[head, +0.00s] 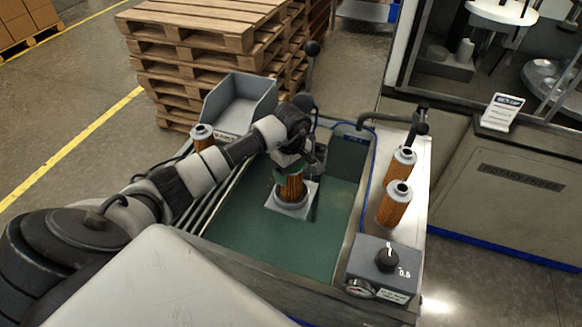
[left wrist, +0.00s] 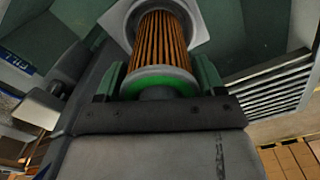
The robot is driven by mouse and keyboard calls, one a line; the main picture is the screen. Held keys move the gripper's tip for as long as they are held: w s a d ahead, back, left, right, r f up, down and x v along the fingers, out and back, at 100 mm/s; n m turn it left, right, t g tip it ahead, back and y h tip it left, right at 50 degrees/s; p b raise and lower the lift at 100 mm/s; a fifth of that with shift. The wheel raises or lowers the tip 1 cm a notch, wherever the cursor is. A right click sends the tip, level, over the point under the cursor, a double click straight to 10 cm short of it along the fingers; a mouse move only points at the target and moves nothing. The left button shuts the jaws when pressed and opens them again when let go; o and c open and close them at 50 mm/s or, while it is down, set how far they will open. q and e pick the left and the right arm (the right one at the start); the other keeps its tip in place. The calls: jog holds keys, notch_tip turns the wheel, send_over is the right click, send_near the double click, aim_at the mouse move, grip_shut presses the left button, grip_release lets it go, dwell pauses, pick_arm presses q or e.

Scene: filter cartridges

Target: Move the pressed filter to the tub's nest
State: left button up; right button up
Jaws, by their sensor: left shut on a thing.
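The filter (head: 291,187), with orange pleats, stands upright at a pale square nest plate (head: 303,211) on the tub's green floor (head: 245,225). My left gripper (head: 288,170) is shut on the filter's upper end from above. In the left wrist view the pleated filter (left wrist: 160,40) runs between the green fingers of the left gripper (left wrist: 158,85), with a green ring at its near end. The filter's far end meets a grey ring over the square plate; whether it is fully seated I cannot tell. My right gripper is not in view.
Two filters (head: 402,162) (head: 395,204) stand on the tub's right ledge, and another (head: 203,137) stands at the left beside a grey bin (head: 240,105). A control box (head: 385,268) with a knob sits at the front right. A blue hose (head: 371,165) runs along the right side.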

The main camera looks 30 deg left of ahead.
pick_arm(q)
jog(key=shift+f+b, duration=0.3)
jog(key=shift+b, duration=0.15)
jog(key=o, duration=1)
jog(key=shift+c, duration=0.2)
jog(key=shift+r, duration=0.15)
jog(key=shift+r, duration=0.7)
notch_tip(320, 180, up, 11)
jog(key=shift+r+b, duration=0.1)
jog(key=shift+b, duration=1)
